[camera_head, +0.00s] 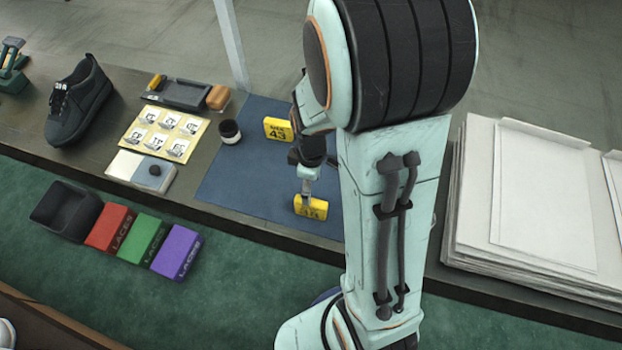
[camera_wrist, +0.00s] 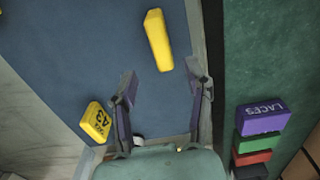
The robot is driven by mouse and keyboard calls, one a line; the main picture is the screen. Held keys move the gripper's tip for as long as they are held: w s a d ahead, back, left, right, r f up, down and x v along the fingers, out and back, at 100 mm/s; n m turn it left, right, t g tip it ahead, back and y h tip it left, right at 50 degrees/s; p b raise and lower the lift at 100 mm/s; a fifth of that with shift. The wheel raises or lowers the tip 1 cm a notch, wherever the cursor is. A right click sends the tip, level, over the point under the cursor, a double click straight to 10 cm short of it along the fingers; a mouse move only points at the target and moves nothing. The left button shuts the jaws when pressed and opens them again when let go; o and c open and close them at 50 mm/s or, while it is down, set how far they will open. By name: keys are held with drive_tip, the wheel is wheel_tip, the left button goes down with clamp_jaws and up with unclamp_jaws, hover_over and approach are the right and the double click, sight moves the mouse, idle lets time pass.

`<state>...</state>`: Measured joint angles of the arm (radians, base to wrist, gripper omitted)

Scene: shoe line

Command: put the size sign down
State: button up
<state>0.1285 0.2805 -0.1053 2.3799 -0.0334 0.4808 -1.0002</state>
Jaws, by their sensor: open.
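A yellow size sign (camera_head: 311,207) stands on the blue mat (camera_head: 225,185); its number is too small to read for certain. In the wrist view the same sign (camera_wrist: 158,40) lies just beyond my open fingertips, with clear mat around it. My gripper (camera_head: 308,183) is right above and behind it in the head view. In the wrist view my gripper (camera_wrist: 163,80) has its fingers spread with nothing between them. A second yellow sign marked 43 (camera_head: 278,129) stands farther back on the mat; it also shows at the lower left of the wrist view (camera_wrist: 96,122).
A dark round pot (camera_head: 229,133) is at the mat's left. Left of it are a label card (camera_head: 146,140), a tray (camera_head: 184,94) and a black shoe (camera_head: 78,103). Coloured lace boxes (camera_head: 175,252) line the front. A white stack (camera_head: 545,190) stands at right.

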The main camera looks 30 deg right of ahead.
drive_tip(key=shift+r, duration=0.55)
drive_tip(key=s+a+r+m, duration=0.7)
drive_tip(key=s+r, duration=0.5)
drive_tip(key=s, duration=0.1)
drive_tip(key=shift+m+y, duration=0.4)
drive_tip(key=shift+w+a, duration=0.1)
idle(0.3)
drive_tip(key=shift+o, duration=0.5)
